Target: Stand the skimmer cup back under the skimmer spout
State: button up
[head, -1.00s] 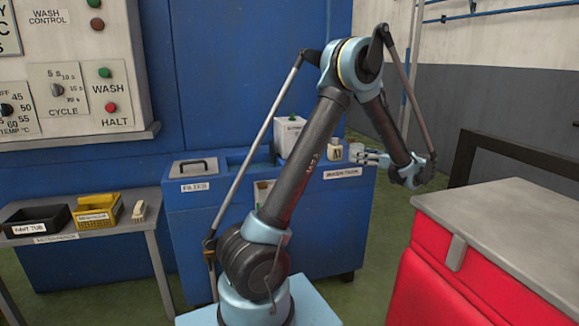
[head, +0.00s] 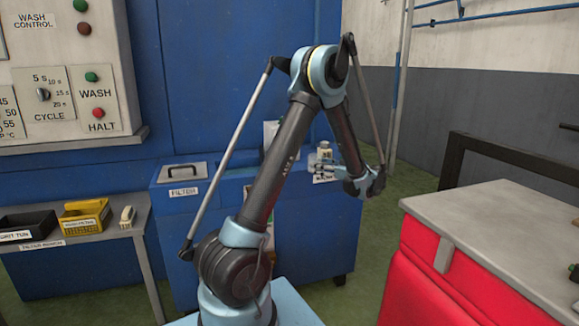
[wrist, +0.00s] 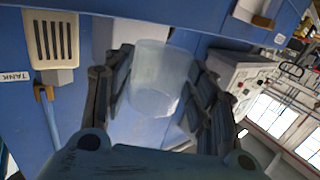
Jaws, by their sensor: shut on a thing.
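My gripper (wrist: 158,95) is shut on the skimmer cup (wrist: 160,70), a clear, frosted cup, in the wrist view. Its fingers lie on both sides of the cup. The white skimmer box (head: 270,130) stands on the tank, mostly hidden behind my arm. I cannot make out its spout.
The filter lid (head: 183,172) is on the tank's left. A side table (head: 125,232) with a black tub and a yellow basket (head: 85,215) stands left. A red cabinet (head: 440,270) stands front right.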

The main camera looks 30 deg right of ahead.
jog(key=x, duration=1.3)
jog(key=shift+w+r, duration=0.1)
jog(key=shift+r, duration=0.2)
jog(key=shift+w+a+f, duration=0.1)
jog(key=shift+w+f, duration=0.15)
jog(key=shift+f, duration=0.3)
jog(key=shift+f, duration=0.1)
jog(key=o, duration=1)
jog(key=shift+c, duration=0.2)
jog(key=shift+s, duration=0.1)
jog(key=shift+f, duration=0.1)
jog(key=v, duration=1.7)
jog(key=shift+d+f, duration=0.2)
jog(key=shift+d, duration=0.1)
